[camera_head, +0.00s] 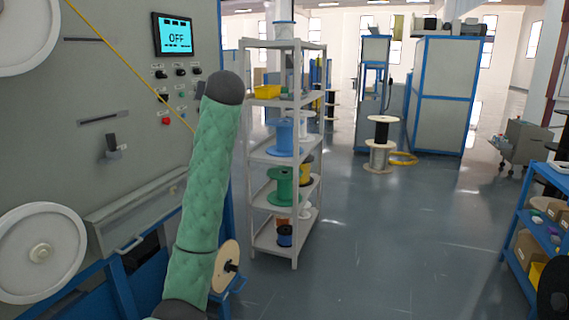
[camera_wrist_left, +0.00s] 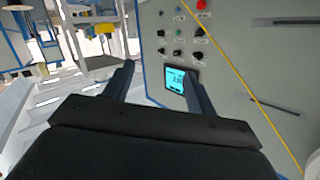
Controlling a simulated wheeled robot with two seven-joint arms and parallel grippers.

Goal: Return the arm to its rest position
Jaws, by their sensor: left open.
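My left arm, in a green padded sleeve, rises from the bottom of the head view in front of the grey machine panel (camera_head: 140,100). The left gripper is out of the head view. In the left wrist view my left gripper (camera_wrist_left: 158,82) has its two dark fingers apart with nothing between them. Beyond one finger is the panel's lit screen (camera_wrist_left: 178,80), which reads OFF in the head view (camera_head: 175,36). The right gripper shows in neither view.
A yellow cable (camera_head: 125,62) runs diagonally across the panel. White reels (camera_head: 62,235) are mounted at the left. A shelf rack (camera_head: 298,190) with coloured spools stands just right of my arm. A blue shelf (camera_head: 525,215) stands at the right edge. The floor between is clear.

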